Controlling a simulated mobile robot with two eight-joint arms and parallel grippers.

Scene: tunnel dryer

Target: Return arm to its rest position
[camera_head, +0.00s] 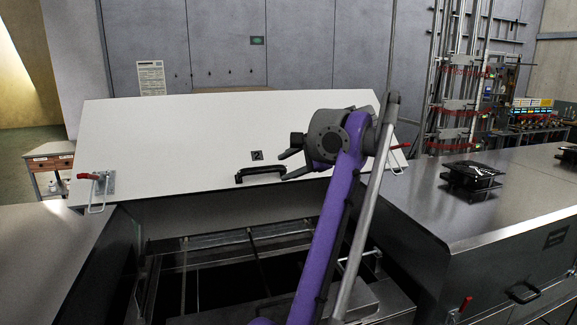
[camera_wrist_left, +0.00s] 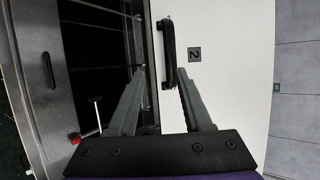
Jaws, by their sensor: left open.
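My left gripper (camera_head: 287,166) is open and empty, just right of the black handle (camera_head: 258,173) on the white lid (camera_head: 190,145). The lid is raised and tilted back over the dark opening of the dryer. In the left wrist view, my gripper's two fingers (camera_wrist_left: 160,76) are spread apart. The black handle (camera_wrist_left: 168,53) lies close to the tip of the right finger; whether they touch I cannot tell. My purple left arm reaches up across the opening and hides part of the lid's right side. My right gripper is not in view.
Red toggle clamps stand at the lid's left (camera_head: 99,181) and right (camera_head: 396,150) ends. Dark metal housings lie left (camera_head: 45,245) and right (camera_head: 480,215) of the opening. A black finned part (camera_head: 472,176) sits on the right housing. A grey wall stands behind.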

